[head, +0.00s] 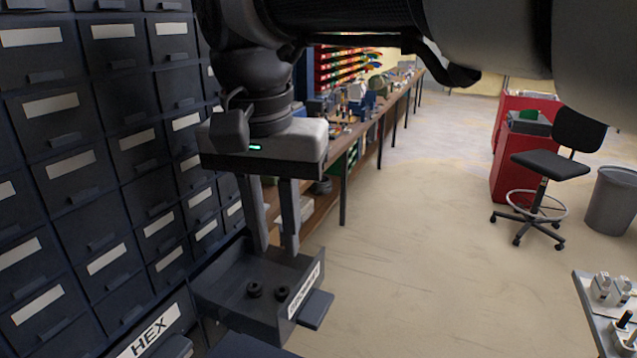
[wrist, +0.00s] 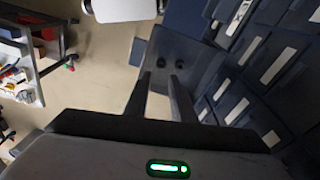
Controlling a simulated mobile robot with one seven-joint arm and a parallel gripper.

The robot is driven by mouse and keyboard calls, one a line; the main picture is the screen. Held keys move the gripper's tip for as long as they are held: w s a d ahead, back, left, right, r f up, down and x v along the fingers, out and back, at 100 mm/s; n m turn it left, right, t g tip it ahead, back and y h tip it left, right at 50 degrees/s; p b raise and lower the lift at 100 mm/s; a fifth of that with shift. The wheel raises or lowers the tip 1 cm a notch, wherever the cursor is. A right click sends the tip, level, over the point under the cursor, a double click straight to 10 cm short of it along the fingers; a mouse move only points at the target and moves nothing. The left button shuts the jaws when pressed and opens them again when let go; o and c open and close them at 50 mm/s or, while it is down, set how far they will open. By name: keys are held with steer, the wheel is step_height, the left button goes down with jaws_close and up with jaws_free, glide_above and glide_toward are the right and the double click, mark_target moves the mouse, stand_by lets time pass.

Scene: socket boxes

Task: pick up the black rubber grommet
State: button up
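Two small black rubber grommets lie apart on the floor of an open dark drawer (head: 228,278), one on the left (head: 254,289) and one on the right (head: 282,293). In the wrist view the two grommets (wrist: 161,62) (wrist: 181,65) show beyond my fingertips, inside the drawer (wrist: 200,52). My gripper (head: 278,250) points down over the drawer, with its fingers apart and nothing between them. It also shows in the wrist view (wrist: 159,76). The fingertips look to be above the grommets and toward the drawer's back; the exact height is hard to tell.
A wall of closed dark drawers (head: 85,190) stands close on the left. Another drawer labelled HEX (head: 150,335) is at the front left. A long workbench (head: 365,125) runs behind. Open floor (head: 420,230) lies to the right, with a black chair (head: 545,165) and a bin (head: 610,200) further off.

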mark_target(282, 291)
steer(key=f, duration=0.6)
steer(key=w+f, duration=0.1)
steer(key=f, duration=0.2)
steer(key=shift+f, duration=0.1)
steer(key=shift+c, duration=0.2)
jaws_close()
